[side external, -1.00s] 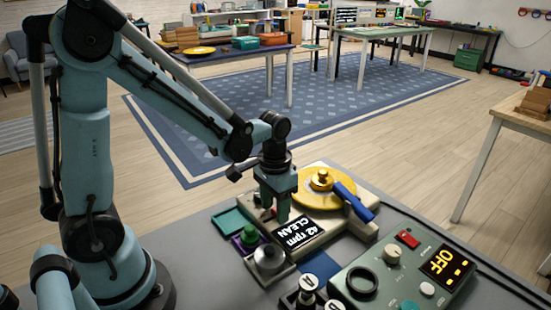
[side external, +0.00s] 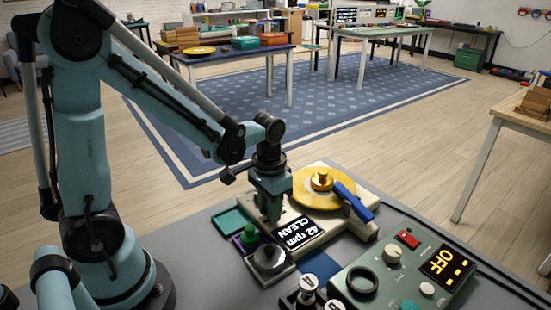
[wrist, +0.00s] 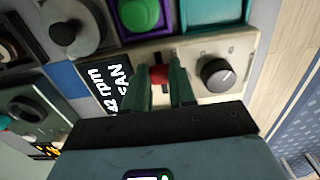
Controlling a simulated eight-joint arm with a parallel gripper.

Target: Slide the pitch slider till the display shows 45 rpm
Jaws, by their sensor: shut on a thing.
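The cream turntable unit (side external: 334,232) carries a yellow platter (side external: 318,200) with a blue arm across its right side. Its black display (side external: 297,232) reads "42 rpm CLEAN" in white; part of it also shows in the wrist view (wrist: 112,88). The red slider knob (wrist: 160,74) sits in a dark slot on the cream panel, between my fingers. My gripper (wrist: 168,85) is shut on this knob, with a finger on each side. In the side view my gripper (side external: 270,215) is down at the unit's left edge and hides the slider.
A dark round dial (wrist: 216,74) is beside the slider. Trays with a green knob (side external: 250,233) and a grey round part (side external: 268,258) stand close by.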

